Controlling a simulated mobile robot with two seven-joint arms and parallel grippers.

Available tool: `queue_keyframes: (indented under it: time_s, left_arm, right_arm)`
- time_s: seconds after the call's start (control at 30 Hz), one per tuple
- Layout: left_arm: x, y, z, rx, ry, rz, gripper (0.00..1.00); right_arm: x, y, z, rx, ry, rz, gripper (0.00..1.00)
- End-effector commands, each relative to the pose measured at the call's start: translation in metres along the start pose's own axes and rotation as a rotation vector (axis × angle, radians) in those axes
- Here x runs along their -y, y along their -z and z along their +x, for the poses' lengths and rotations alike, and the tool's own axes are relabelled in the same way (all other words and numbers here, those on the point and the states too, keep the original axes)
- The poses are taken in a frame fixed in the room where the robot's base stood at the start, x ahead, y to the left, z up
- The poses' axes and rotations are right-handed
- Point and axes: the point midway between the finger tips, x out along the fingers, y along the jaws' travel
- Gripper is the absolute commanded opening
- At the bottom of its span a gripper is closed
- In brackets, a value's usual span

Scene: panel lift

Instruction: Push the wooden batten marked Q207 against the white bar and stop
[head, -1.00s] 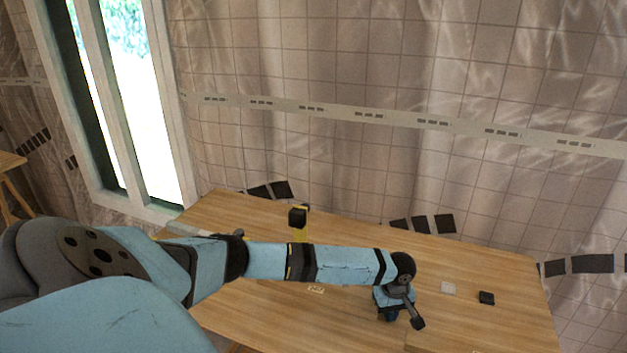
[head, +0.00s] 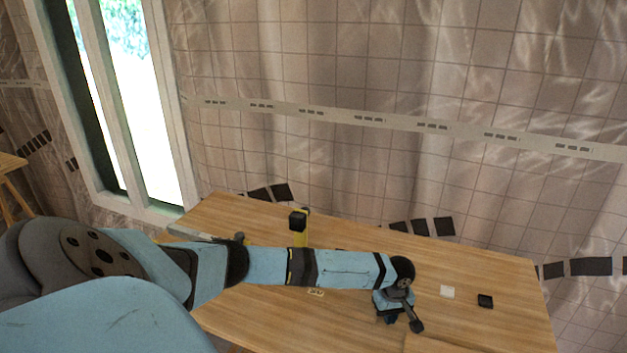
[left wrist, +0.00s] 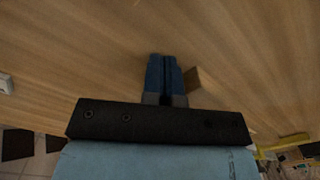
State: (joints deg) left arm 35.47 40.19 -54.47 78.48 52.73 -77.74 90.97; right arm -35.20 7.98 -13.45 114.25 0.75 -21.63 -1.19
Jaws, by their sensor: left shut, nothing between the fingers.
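My left gripper (head: 390,318) points down at the wooden table's front right part in the head view. In the left wrist view its blue fingers (left wrist: 165,62) are together with nothing between them. A small brown wooden piece (left wrist: 193,78) shows just right of the fingers; I cannot tell whether they touch it, or whether it is the batten. No Q207 mark can be read. A small pale label (head: 315,292) lies below my left forearm, too small to read. A pale strip (head: 190,232) at the table's left end may be the white bar; my arm partly hides it. My right gripper is not in view.
The wooden table (head: 350,325) has a black-topped yellow object (head: 299,222) near its back edge. A white square (head: 447,291) and a small black block (head: 485,300) lie right of the gripper. The table's right end is otherwise mostly clear.

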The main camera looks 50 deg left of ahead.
Motion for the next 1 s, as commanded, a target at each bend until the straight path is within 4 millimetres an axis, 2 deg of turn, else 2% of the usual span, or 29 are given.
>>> queue_keyframes:
  time_s: [0.47, 1.0]
  left_arm:
    - [0.001, 0.000, -0.001, 0.000, 0.000, 0.000, 0.00]
    - [0.017, 0.010, -0.001, 0.000, 0.001, 0.000, 0.00]
  right_arm:
    - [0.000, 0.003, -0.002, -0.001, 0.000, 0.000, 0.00]
    - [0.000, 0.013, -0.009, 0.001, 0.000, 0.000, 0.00]
